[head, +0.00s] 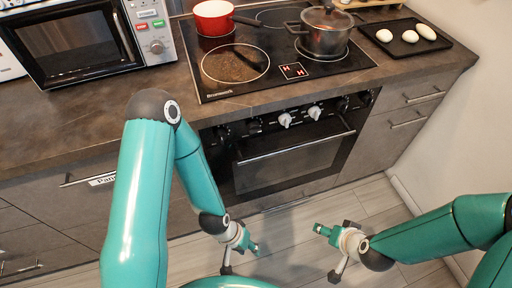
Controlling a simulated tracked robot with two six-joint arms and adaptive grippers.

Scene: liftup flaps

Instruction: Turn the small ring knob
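A row of knobs runs along the oven's front panel, under the hob (300,80). Two are white, the left white knob (285,120) and the right white knob (314,112); the others are dark, such as a dark knob (342,104) at the right. I cannot tell which one belongs to the small ring. My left gripper (240,257) is open and empty, low in front of the oven and below the knobs. My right gripper (327,253) is open and empty, to its right. Neither gripper touches a knob.
The oven door handle (295,150) sticks out below the knobs. A red pot (213,18) and a grey lidded pot (325,32) stand on the hob. A microwave (85,40) is at left, a black tray (405,44) with eggs at right. The floor (290,272) is clear.

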